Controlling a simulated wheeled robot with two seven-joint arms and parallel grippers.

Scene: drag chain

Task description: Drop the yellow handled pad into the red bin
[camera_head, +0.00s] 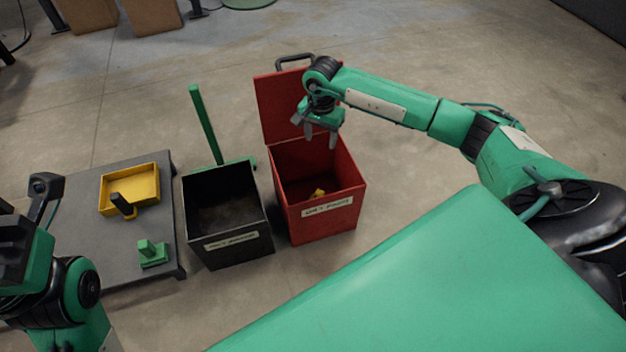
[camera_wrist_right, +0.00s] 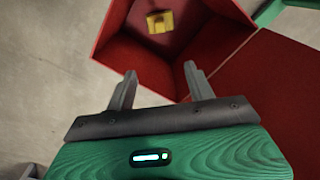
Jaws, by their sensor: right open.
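The yellow handled pad (camera_head: 317,193) lies on the floor of the red bin (camera_head: 327,219), inside its walls. It also shows in the right wrist view (camera_wrist_right: 160,22), small and below the gripper. The bin's lid (camera_head: 284,105) stands open at the back. My right gripper (camera_head: 320,142) is above the back part of the bin opening, pointing down, fingers apart and empty. In the right wrist view its two fingers (camera_wrist_right: 160,85) are spread with nothing between them. My left arm shows at the lower left edge of the head view; its fingers cannot be made out.
A black bin (camera_head: 230,245) stands left of the red bin, with a green post (camera_head: 206,124) behind it. Further left, a grey table (camera_head: 85,213) holds a yellow tray (camera_head: 130,186), a dark-handled piece (camera_head: 123,206) and a green handled piece (camera_head: 151,254). Open floor lies behind.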

